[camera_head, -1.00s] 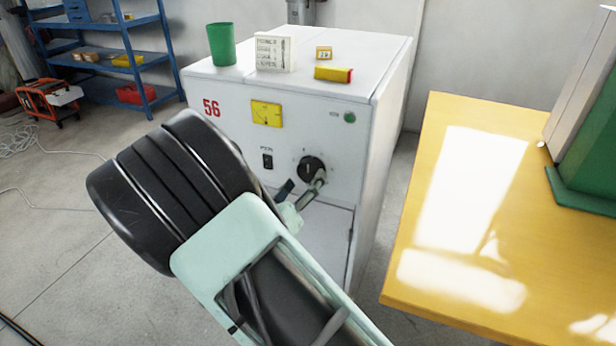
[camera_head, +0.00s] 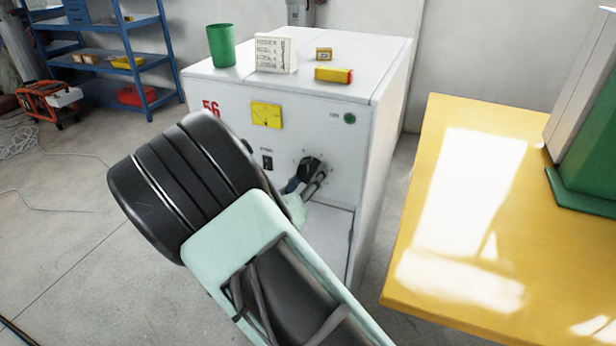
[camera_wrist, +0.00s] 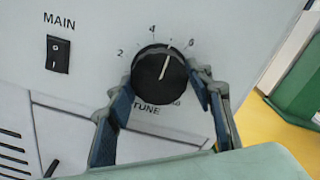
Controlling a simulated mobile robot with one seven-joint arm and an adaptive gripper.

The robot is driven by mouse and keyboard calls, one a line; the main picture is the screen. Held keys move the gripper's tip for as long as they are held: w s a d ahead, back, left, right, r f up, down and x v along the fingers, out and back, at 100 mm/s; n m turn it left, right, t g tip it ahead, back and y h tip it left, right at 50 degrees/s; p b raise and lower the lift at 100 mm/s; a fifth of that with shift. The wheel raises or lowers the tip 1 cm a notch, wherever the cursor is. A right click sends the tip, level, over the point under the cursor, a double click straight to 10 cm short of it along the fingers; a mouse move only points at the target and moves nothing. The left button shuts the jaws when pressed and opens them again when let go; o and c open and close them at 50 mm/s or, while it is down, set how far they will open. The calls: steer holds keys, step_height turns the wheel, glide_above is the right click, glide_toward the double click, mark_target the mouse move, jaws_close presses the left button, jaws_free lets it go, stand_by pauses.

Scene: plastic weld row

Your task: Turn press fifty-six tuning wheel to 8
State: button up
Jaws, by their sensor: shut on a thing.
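Press 56 (camera_head: 235,120) is a white cabinet with a red 56 on its front. Its tuning wheel (camera_head: 311,164) is a round black knob, also seen in the wrist view (camera_wrist: 158,84), with TUNE lettered below. Its white line points up and slightly right, between 4 and 6. The 2, 4 and 6 marks show; the 8 mark is hidden or unreadable near the right finger. My gripper (camera_head: 305,185) is shut on the wheel, with one blue-padded finger at each side of it in the wrist view (camera_wrist: 161,88).
A MAIN rocker switch (camera_wrist: 58,54) sits left of the wheel. A yellow meter (camera_head: 266,115) and a green lamp (camera_head: 349,118) are above it. A green cup (camera_head: 221,45), a card and small boxes stand on top. A yellow table (camera_head: 460,200) is at right.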

steer(key=shift+f+m, duration=0.1)
steer(key=shift+m, duration=0.3)
steer(key=m+b, duration=0.2)
steer(key=m, duration=0.2)
steer(key=shift+f, duration=0.1)
steer(key=m+b, duration=0.3)
steer(key=shift+m, duration=0.3)
steer(key=m+b, duration=0.4)
steer(key=b, duration=0.1)
steer(key=shift+a+f+b, duration=0.1)
steer(key=shift+b, duration=0.2)
steer(key=m+b, duration=0.3)
steer(key=b, duration=0.1)
steer(key=shift+a+r, duration=0.1)
steer(key=shift+r, duration=0.1)
steer(key=shift+r+m, duration=0.1)
steer(key=shift+m, duration=0.3)
steer(key=o, duration=1.1)
